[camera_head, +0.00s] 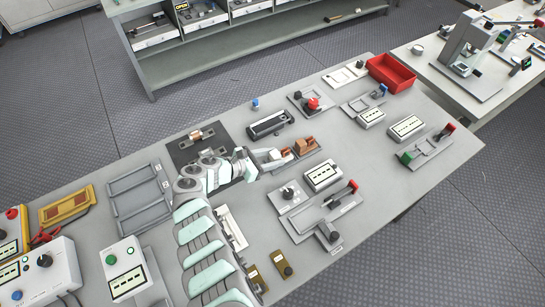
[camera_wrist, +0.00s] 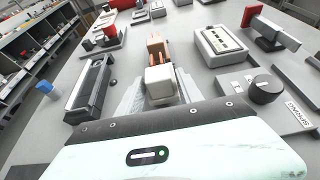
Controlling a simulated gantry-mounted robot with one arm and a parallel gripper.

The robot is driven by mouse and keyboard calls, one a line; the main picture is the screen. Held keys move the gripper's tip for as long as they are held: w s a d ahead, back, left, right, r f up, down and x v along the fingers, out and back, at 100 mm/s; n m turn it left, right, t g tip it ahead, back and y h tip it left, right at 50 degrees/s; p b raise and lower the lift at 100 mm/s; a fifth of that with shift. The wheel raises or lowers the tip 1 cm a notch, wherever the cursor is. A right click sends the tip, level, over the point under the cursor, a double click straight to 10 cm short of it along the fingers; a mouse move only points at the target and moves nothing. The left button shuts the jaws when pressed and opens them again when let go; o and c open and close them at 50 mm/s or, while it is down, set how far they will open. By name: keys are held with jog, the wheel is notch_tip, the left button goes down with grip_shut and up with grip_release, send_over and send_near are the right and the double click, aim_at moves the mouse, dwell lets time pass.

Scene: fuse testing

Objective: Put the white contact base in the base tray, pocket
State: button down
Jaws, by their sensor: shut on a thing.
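The white contact base (camera_wrist: 160,85) is a small pale block between my fingers in the wrist view. My gripper (camera_wrist: 162,98) is shut on it. Copper-coloured contacts and a brown block (camera_wrist: 155,45) lie straight beyond it; I cannot tell whether they touch it. In the head view my gripper (camera_head: 272,157) is over the middle of the bench beside the brown block (camera_head: 305,145), and the base is mostly hidden by my fingers. A grey tray with rectangular pockets (camera_head: 139,198) lies to the left of my arm. Its pockets look empty; no label identifies it as the base tray.
A black slotted holder (camera_head: 265,124) stands just behind my gripper. A meter box (camera_head: 322,175) and a knob unit (camera_head: 288,194) are close in front. A dark plate with copper parts (camera_head: 200,142) lies behind my arm. A red bin (camera_head: 390,73) is at the far right.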

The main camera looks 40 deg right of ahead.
jog(key=shift+f+b, duration=0.55)
jog(key=shift+f, duration=0.05)
jog(key=c, duration=0.7)
grip_release()
